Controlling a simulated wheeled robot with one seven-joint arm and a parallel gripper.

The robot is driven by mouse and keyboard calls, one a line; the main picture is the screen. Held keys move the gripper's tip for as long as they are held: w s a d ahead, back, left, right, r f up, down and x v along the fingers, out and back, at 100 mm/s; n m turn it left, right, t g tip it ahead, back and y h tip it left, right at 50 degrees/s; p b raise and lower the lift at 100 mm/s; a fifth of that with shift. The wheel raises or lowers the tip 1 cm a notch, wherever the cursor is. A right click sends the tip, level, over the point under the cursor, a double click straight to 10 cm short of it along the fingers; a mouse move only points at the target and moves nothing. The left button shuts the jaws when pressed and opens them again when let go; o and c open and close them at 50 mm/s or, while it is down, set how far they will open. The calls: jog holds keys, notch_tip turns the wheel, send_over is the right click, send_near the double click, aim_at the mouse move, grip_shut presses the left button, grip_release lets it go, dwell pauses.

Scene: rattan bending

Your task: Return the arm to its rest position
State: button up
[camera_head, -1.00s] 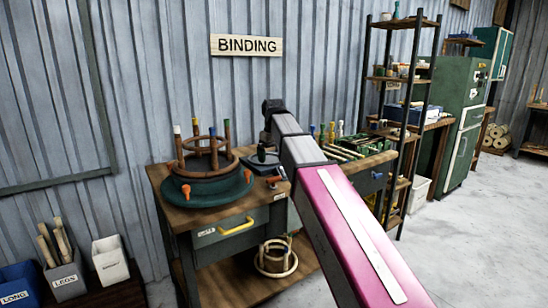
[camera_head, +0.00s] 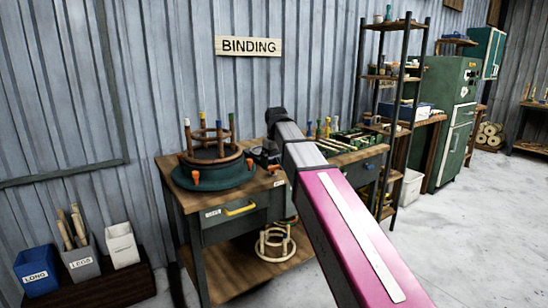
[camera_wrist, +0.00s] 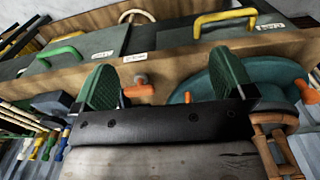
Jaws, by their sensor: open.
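My gripper (camera_wrist: 164,84) shows in the wrist view with its two green fingers spread apart and nothing between them. In the head view my arm stretches from the lower right toward the workbench (camera_head: 180,196), and its dark end is near the bench's back; the fingers are hidden there. A round green turntable (camera_head: 190,181) with a rattan frame (camera_head: 213,150) and upright pegs stands on the bench, left of the arm. In the wrist view the turntable (camera_wrist: 215,95) lies beyond and right of the fingers. I cannot tell how far the fingers are from it.
A blue bin (camera_head: 37,269), a grey bin (camera_head: 83,262) with sticks and a white bin (camera_head: 122,245) stand at the lower left. A tall shelf rack (camera_head: 352,95) and a green cabinet (camera_head: 440,110) stand right of the bench. The floor (camera_head: 470,235) at right is clear.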

jog(key=s+d+f+m, duration=0.2)
jog(key=s+d+f, duration=0.4)
jog(key=f, duration=0.6)
jog(key=s+d+f+m, duration=0.2)
jog(key=s+d+f, duration=0.4)
jog(key=f, duration=0.6)
jog(key=s+d+f+m, duration=0.2)
jog(key=s+d+f, duration=0.4)
jog(key=f, duration=0.6)
jog(key=shift+s+m, duration=0.3)
jog(key=shift+s, duration=0.1)
